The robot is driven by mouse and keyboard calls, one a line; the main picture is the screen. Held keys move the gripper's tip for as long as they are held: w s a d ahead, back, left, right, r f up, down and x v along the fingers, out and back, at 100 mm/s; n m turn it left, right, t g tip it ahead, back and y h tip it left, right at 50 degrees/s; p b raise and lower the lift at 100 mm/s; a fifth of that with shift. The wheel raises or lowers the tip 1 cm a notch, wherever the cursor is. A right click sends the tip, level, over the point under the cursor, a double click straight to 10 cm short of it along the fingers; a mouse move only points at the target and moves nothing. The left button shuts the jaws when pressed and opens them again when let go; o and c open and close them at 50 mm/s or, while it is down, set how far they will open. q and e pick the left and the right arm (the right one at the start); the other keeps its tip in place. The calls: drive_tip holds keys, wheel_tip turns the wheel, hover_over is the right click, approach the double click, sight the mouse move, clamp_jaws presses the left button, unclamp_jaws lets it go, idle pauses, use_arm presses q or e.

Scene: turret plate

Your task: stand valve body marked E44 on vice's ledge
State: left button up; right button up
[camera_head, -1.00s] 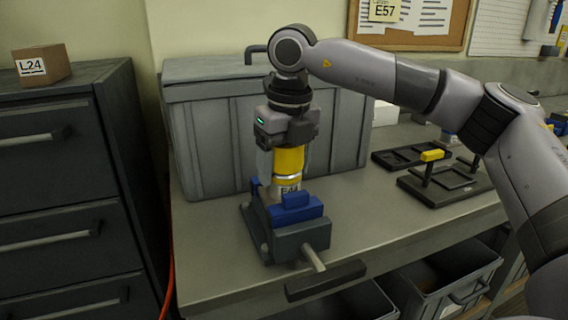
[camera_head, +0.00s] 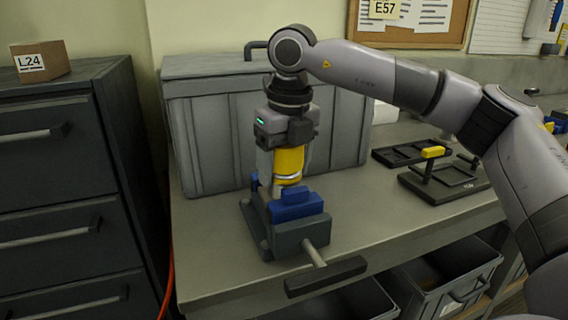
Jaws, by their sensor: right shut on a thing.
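The valve body (camera_head: 289,162) is a yellow cylinder with a pale metal lower part. My right gripper (camera_head: 284,160) points down and is shut on it, holding it upright. The vice (camera_head: 292,230) is a grey and blue bench vice near the table's front edge, with a bar handle toward the front. The valve body's lower end is behind the vice's blue front jaw, so I cannot tell whether it touches the ledge. Its marking is not readable now. My left gripper is not in view.
A large grey lidded bin (camera_head: 215,140) stands close behind the vice and my right gripper. Black trays (camera_head: 445,183) lie on the table to the right. A dark drawer cabinet (camera_head: 60,190) with a small L24 box (camera_head: 40,62) stands at left.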

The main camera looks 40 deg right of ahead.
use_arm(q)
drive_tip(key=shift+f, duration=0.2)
use_arm(e)
drive_tip(key=shift+f, duration=0.2)
idle(0.4)
drive_tip(key=o, duration=1.6)
drive_tip(key=shift+o, duration=0.3)
drive_tip(key=shift+f, duration=0.1)
drive_tip(key=r, duration=0.6)
drive_tip(key=shift+s+r, duration=0.35)
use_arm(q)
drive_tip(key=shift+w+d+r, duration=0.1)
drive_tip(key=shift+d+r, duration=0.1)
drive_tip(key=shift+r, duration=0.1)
use_arm(e)
drive_tip(key=shift+s+r, duration=0.1)
drive_tip(key=shift+r, duration=0.25)
